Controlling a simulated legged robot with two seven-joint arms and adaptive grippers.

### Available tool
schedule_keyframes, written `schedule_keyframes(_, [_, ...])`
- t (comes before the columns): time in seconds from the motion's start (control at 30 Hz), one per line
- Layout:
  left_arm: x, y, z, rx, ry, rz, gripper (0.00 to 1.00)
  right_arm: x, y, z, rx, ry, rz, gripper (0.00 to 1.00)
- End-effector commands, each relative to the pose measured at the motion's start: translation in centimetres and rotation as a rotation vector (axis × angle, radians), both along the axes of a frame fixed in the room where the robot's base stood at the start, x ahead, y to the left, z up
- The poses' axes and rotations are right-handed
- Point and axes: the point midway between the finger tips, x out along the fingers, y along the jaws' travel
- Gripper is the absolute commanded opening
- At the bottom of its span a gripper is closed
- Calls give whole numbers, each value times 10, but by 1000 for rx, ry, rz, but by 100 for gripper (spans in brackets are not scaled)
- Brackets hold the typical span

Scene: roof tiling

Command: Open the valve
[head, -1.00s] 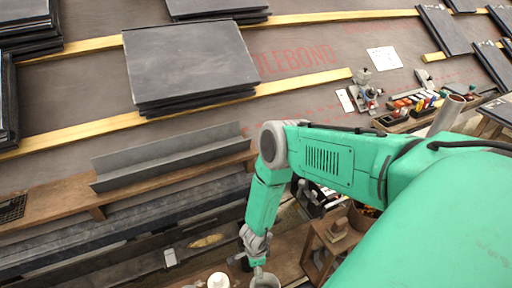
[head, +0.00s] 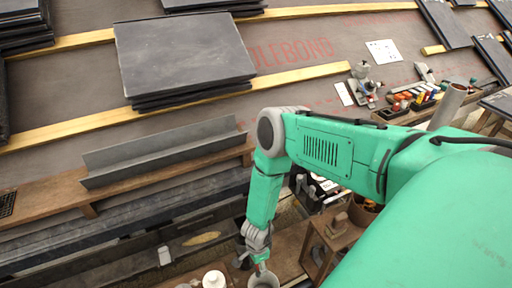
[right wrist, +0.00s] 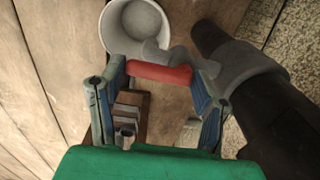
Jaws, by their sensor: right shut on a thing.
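The valve's red handle (right wrist: 160,73) lies across between the two fingers of my right gripper (right wrist: 163,80) in the right wrist view. The gripper is shut on it. The grey valve body (right wrist: 235,68) is to the right of the handle, joined to a thick black pipe (right wrist: 285,120). In the head view my right gripper (head: 260,262) points down at the bottom centre, and the valve cannot be made out there. My left gripper is not in view.
A wooden stool (head: 325,245) is right of my gripper. A stack of dark slates (head: 185,55) and a grey metal gutter (head: 160,152) lie on the roof side.

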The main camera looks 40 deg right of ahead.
Motion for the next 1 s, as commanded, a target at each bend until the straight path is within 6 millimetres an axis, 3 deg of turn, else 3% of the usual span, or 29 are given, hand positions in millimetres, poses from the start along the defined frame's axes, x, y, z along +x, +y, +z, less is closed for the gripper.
schedule_keyframes(0.23, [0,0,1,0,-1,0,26,3,3,1,5,-5,9,28])
schedule_keyframes(0.27, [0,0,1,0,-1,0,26,3,3,1,5,-5,9,60])
schedule_keyframes(0.3, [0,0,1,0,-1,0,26,3,3,1,4,-4,9,75])
schedule_keyframes(0.33, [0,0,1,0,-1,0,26,3,3,1,4,-4,9,78])
schedule_keyframes(0.67, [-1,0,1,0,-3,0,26,2,0,6,1,-3,5,78])
schedule_keyframes(1.0, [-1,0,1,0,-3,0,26,4,2,59,3,-4,7,78])
